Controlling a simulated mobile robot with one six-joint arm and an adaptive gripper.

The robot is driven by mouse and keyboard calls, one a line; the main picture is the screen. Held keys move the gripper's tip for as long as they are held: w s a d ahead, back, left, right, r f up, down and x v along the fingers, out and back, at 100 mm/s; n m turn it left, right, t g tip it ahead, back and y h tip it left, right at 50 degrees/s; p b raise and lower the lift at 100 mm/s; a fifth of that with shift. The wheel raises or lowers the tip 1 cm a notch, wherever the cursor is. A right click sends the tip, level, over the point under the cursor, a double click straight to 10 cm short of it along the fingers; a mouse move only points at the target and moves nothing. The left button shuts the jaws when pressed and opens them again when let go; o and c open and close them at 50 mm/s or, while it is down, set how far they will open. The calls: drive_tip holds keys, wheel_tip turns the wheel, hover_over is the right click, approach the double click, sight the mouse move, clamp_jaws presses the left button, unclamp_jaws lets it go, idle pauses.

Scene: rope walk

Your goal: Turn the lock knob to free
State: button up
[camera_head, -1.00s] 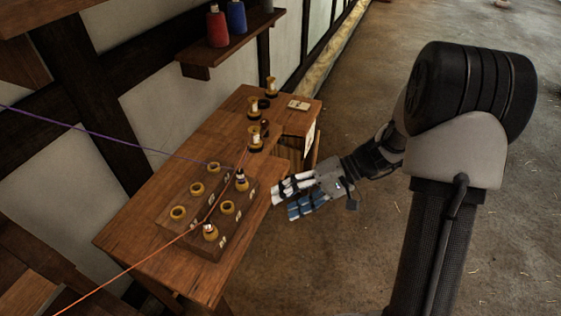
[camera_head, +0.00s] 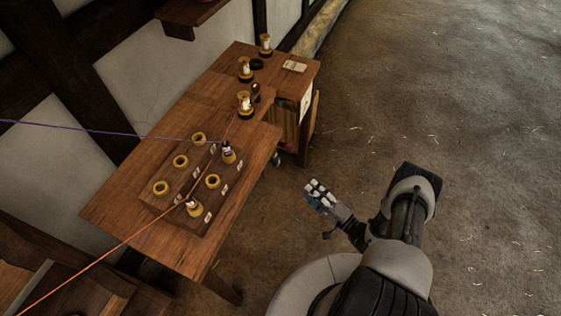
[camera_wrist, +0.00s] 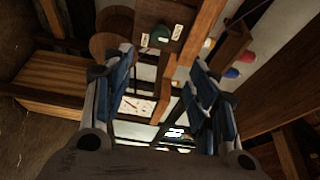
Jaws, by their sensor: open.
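My gripper (camera_head: 318,196) is in the open space to the right of the bench (camera_head: 130,205), apart from it and touching nothing. In the wrist view its two fingers (camera_wrist: 162,95) are spread with nothing between them. Beyond them, a dark green knob (camera_wrist: 159,37) sits on a brown wooden panel, with a small pale label (camera_wrist: 145,40) beside it and another (camera_wrist: 178,31) on its other side. This may be the lock knob; its setting and the label writing are too small to read.
A peg board (camera_head: 150,200) with brass rings and two bobbins lies on the bench, with orange and purple cords over it. More bobbins (camera_head: 245,70) stand at the bench's far end. A paper sheet (camera_head: 306,102) hangs on its side. The floor to the right is clear.

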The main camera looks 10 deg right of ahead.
sight(275, 161)
drive_tip(key=b+x, duration=0.2)
drive_tip(key=x, duration=1.5)
drive_tip(key=shift+a+b, duration=0.25)
drive_tip(key=shift+b, duration=0.05)
drive_tip(key=shift+c, duration=0.5)
drive_tip(key=c, duration=0.9)
